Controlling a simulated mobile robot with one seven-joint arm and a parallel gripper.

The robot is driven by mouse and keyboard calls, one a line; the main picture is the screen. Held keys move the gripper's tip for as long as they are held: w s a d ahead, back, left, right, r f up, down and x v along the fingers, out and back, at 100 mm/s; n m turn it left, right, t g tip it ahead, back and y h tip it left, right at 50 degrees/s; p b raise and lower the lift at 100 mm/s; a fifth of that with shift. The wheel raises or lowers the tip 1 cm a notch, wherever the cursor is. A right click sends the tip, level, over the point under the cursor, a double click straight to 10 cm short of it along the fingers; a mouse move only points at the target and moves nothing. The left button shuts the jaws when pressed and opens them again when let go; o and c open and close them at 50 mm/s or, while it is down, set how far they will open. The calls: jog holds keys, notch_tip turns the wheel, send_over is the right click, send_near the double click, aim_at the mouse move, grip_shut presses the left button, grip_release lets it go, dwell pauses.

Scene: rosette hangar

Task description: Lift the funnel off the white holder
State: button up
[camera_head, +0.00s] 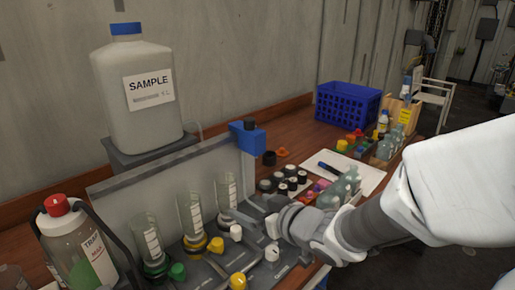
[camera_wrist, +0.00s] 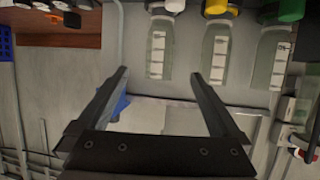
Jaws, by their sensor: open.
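I cannot make out a funnel for certain in either view. A blue piece (camera_head: 247,137) with a dark round top sits on the upright post at the right end of the grey panel. A blue patch (camera_wrist: 121,105) shows by one finger in the wrist view. A pale, whitish block (camera_wrist: 150,115) lies beyond the finger bases there; I cannot tell if it is the white holder. My gripper (camera_wrist: 159,73) is open and nothing is held between its fingers. In the head view my gripper (camera_head: 242,211) is in front of the panel, beside the clear cylinders.
Clear labelled cylinders (camera_head: 191,215) stand left of my gripper, with coloured caps near them. A large SAMPLE jug (camera_head: 135,85) stands behind the panel. A red-capped bottle (camera_head: 78,245) is at the left. Small dark-capped vials, a blue crate (camera_head: 345,105) and bottles crowd the right.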

aim_at(232, 199)
jog(key=b+x, duration=0.3)
jog(key=x, duration=0.7)
jog(key=shift+f+b, duration=0.25)
jog(key=shift+b, duration=0.1)
jog(key=shift+b+x, duration=0.9)
jog(key=shift+x, duration=2.2)
jog(key=shift+r, duration=0.2)
jog(key=c, duration=1.4)
jog(key=shift+o, duration=0.2)
jog(key=shift+r, duration=0.1)
